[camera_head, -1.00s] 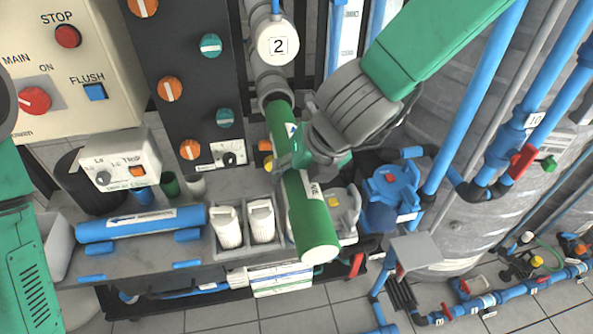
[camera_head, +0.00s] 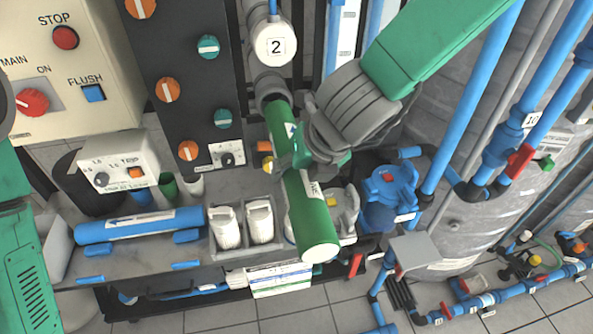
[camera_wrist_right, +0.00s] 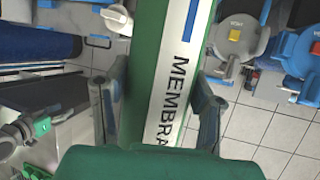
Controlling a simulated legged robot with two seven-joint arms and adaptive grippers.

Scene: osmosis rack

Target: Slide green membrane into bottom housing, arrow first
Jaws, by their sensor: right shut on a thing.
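The green membrane (camera_head: 312,225) is a long green tube with a white label strip. It slants from the upper left to the lower right in the head view, its pale lower end free. Its upper end, with a blue mark on white nearby, meets the mouth of the grey bottom housing (camera_head: 270,87). I cannot tell how far it is inside. My right gripper (camera_head: 292,164) is shut around the membrane's middle. In the right wrist view, its fingers flank the membrane (camera_wrist_right: 150,60), with the printed label facing the camera. My left gripper is out of view; only my green left arm shows.
A white cap marked 2 (camera_head: 275,45) sits above the housing. A blue cylinder (camera_head: 140,225) lies on the grey bench at left, beside two white filters (camera_head: 243,224). A blue pump (camera_head: 390,195) and pipes stand at right. A dark knob panel is left of the housing.

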